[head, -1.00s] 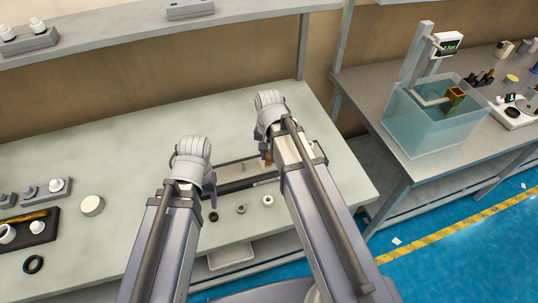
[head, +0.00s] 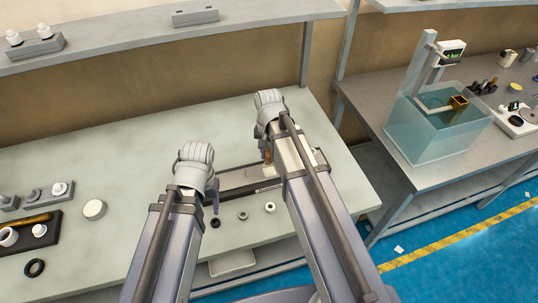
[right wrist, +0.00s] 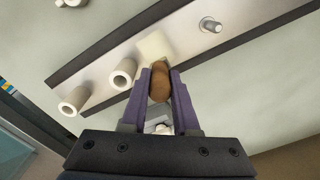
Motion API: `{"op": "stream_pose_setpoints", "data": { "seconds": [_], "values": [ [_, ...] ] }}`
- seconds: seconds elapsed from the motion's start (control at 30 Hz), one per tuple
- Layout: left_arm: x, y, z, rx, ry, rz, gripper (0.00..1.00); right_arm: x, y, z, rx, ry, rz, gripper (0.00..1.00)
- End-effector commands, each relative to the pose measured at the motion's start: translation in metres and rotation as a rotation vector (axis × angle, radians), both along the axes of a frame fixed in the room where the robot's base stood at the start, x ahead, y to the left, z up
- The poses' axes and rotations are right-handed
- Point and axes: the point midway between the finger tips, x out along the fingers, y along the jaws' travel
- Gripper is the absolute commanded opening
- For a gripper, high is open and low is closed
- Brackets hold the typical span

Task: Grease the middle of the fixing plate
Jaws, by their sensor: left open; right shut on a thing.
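The fixing plate (head: 238,182) is a long pale strip with dark long edges on the table, partly hidden behind my arms in the head view. In the right wrist view the plate (right wrist: 100,93) carries two white hollow cylinders (right wrist: 123,74) and a metal stud (right wrist: 210,25). My right gripper (right wrist: 160,82) is shut on a brown-handled tool (right wrist: 160,84), seemingly a brush. A pale yellowish block (right wrist: 155,45) shows at its far end over the plate; I cannot tell whether it touches. My left gripper (head: 214,203) is open and empty by the plate's left end.
Three small rings, one of them a white ring (head: 269,207), lie in front of the plate. A dark tray (head: 30,231), a black ring (head: 34,267) and a white round piece (head: 94,209) are at left. A water tank (head: 440,130) stands on the right-hand table.

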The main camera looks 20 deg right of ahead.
Motion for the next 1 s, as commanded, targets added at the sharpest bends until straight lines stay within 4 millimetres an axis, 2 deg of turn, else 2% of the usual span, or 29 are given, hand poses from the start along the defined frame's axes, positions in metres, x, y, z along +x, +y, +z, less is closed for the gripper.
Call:
{"op": "stream_pose_setpoints", "data": {
  "seconds": [0.33, 0.63, 1.0],
  "values": [
    [0.0, 0.0, -0.002, 0.0, 0.0, 0.0, 0.61, -0.018, -0.001, -0.002, 0.0, 0.0, 0.0, 0.0],
    [0.0, 0.0, -0.002, 0.0, 0.0, 0.0, 0.61, -0.022, -0.001, -0.002, 0.0, 0.002, 0.0, 0.0],
    [0.0, 0.0, 0.0, 0.0, 0.0, 0.0, 0.61, -0.039, -0.001, 0.0, 0.0, 0.001, 0.0, 0.0]
  ]
}}
